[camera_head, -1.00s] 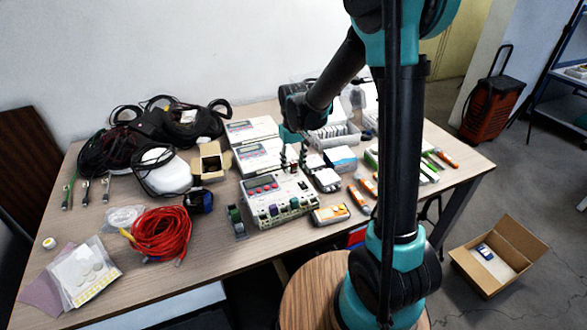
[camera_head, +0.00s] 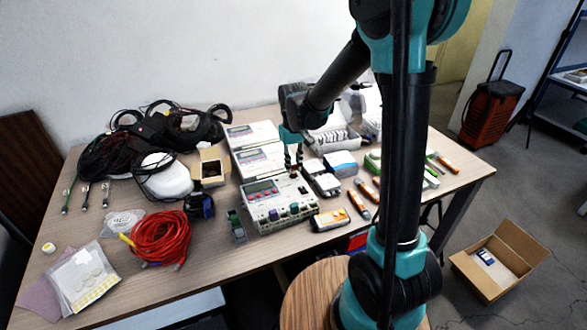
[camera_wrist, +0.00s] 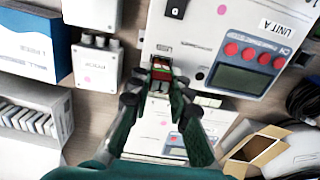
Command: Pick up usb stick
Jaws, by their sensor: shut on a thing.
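The usb stick (camera_wrist: 162,70) is a small red and dark block with a pale metal part, seen in the wrist view at the edge of a white device marked UNIT A (camera_wrist: 215,22). My gripper (camera_wrist: 160,80) points down over it, with its black fingertips closed in on both sides of the stick. In the head view my gripper (camera_head: 293,168) is low over the back edge of the white device (camera_head: 278,203), and its fingers hide the stick. I cannot tell whether the stick still touches the device.
More white devices (camera_head: 262,161) stand behind the gripper. A small grey box (camera_head: 321,180) and a blue-white box (camera_head: 342,164) are close on its right. An open cardboard box (camera_head: 211,168) and red cable (camera_head: 161,238) lie left.

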